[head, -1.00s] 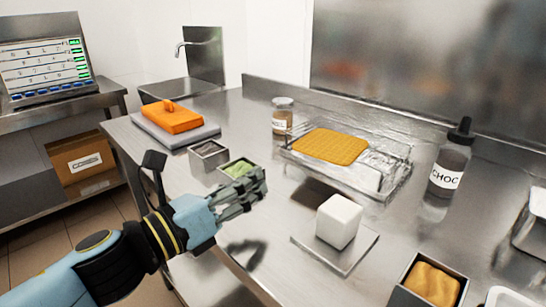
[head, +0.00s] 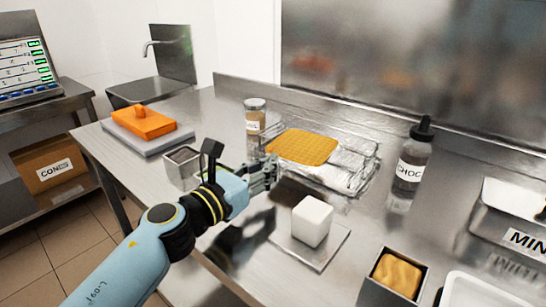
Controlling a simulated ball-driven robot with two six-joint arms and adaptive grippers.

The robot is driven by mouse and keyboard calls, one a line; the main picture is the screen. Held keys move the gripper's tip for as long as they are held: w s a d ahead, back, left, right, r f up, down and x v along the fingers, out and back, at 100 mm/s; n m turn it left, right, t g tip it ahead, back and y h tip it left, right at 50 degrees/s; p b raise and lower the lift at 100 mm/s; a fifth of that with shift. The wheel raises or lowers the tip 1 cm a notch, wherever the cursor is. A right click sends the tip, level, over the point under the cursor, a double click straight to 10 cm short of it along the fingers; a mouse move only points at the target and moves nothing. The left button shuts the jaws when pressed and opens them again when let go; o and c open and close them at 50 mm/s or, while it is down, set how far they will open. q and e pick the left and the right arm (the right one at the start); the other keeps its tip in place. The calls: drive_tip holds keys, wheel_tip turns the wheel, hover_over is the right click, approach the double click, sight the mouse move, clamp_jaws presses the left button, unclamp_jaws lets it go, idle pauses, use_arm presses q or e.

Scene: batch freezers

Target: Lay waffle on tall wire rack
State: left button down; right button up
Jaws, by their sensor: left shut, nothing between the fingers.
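The waffle (head: 302,147) is a flat golden-orange piece with a grid pattern. It lies on top of the tall wire rack (head: 345,171), which stands on the steel counter towards the back. My left gripper (head: 272,172) is shut and empty, near the front left of the rack and lower in the picture than the waffle. I cannot tell whether its fingers touch the rack. My right gripper does not show.
A white cube (head: 312,221) sits on a flat plate in front of the rack. A CHOC bottle (head: 411,160) stands right of the rack, a jar (head: 255,117) behind left. A metal container (head: 181,167), an orange block (head: 144,122) and a tub with tan contents (head: 397,275) are nearby.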

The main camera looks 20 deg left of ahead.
sight(286, 153)
use_arm(q)
drive_tip(key=shift+x, duration=1.1)
drive_tip(key=x, duration=0.4)
drive_tip(key=shift+w+d+f+b, duration=0.1)
drive_tip(key=shift+w+b, duration=0.05)
drive_tip(key=shift+b, duration=0.2)
